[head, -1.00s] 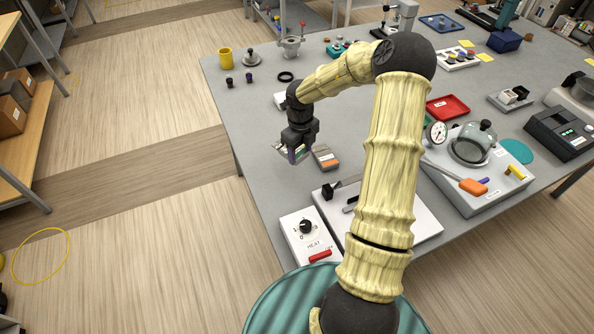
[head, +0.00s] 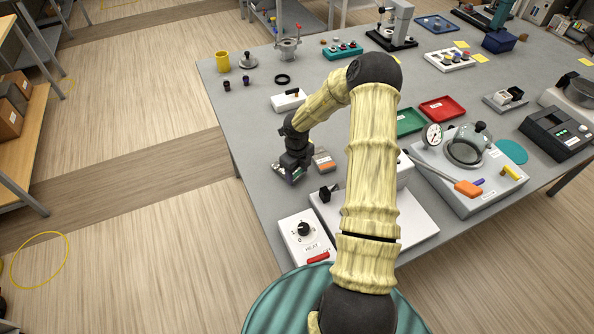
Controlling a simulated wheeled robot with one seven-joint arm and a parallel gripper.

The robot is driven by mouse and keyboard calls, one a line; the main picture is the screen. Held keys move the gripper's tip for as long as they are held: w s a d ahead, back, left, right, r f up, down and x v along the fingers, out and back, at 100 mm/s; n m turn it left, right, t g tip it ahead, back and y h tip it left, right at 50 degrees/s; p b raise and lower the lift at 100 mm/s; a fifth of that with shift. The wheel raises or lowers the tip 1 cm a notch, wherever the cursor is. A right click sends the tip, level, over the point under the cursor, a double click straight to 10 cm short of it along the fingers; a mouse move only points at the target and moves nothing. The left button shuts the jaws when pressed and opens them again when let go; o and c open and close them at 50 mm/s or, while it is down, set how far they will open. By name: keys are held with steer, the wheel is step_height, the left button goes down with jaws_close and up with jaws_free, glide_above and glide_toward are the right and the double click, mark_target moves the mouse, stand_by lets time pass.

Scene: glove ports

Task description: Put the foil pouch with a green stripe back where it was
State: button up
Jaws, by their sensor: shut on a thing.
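My gripper (head: 290,176) is low over the left part of the grey table, close to its left edge. It is shut on a small silvery foil pouch (head: 281,170) that shows a bit of green and purple at its edges; my fingers hide most of it. I cannot tell whether the pouch touches the table. A second foil pouch, with an orange stripe (head: 326,166), lies on the table just right of my gripper.
A white heat sealer with a dial box (head: 304,237) stands nearer me. A white block with a dark handle (head: 289,100), a black ring (head: 283,79) and a yellow mug (head: 222,61) stand farther back. Green (head: 409,121) and red (head: 443,109) trays lie right of my arm.

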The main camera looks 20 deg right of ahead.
steer(key=o, duration=1)
steer(key=shift+o, duration=0.2)
step_height(320, 180, up, 12)
steer(key=b, duration=0.2)
steer(key=shift+r, duration=0.1)
